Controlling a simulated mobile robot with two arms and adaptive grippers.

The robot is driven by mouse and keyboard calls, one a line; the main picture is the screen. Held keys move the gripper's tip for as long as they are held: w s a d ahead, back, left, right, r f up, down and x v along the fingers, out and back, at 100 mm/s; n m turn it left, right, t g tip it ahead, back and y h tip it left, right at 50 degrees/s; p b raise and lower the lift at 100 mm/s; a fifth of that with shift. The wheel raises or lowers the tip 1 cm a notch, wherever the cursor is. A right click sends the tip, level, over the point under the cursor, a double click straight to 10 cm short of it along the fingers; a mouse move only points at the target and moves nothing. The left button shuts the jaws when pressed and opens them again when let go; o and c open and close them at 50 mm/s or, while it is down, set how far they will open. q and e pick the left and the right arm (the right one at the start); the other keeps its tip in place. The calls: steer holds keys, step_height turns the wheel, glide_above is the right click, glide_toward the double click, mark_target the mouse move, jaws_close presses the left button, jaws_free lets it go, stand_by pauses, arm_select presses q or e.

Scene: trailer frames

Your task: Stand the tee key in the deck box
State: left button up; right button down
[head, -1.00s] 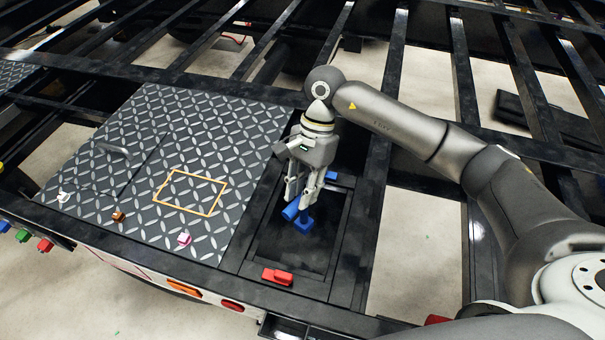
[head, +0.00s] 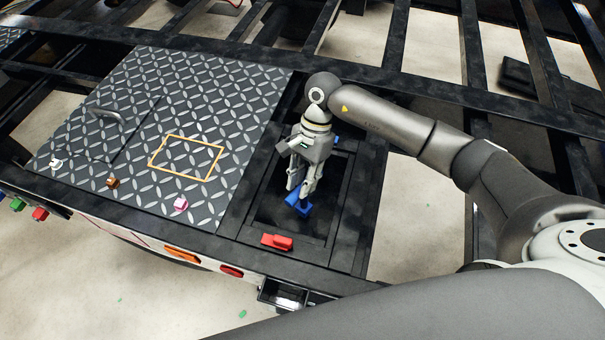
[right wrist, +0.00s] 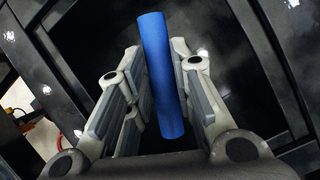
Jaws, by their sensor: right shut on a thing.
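The blue tee key (head: 298,204) is at the fingertips of my right gripper (head: 299,196), over or inside the dark open deck box (head: 341,205). In the right wrist view a blue round bar of the key (right wrist: 163,75) passes between the two grey fingers of the right gripper (right wrist: 158,80), which are shut on it. The key's lower part is hard to make out, and I cannot tell whether it touches the box floor. My left gripper is not in view.
A red block (head: 277,242) sits on the box's near rim, and a small blue piece (head: 336,139) shows at its far side. Left is a tread-plate deck (head: 215,100) with a yellow outline (head: 187,157), a handle (head: 107,113) and a pink piece (head: 181,204). Open beams lie behind.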

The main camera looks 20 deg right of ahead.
steer(key=shift+f, duration=0.85)
steer(key=shift+f+b, duration=0.6)
steer(key=shift+b, duration=0.3)
steer(key=c, duration=1.2)
jaws_free()
steer(key=shift+o, duration=0.2)
steer(key=v, duration=1.2)
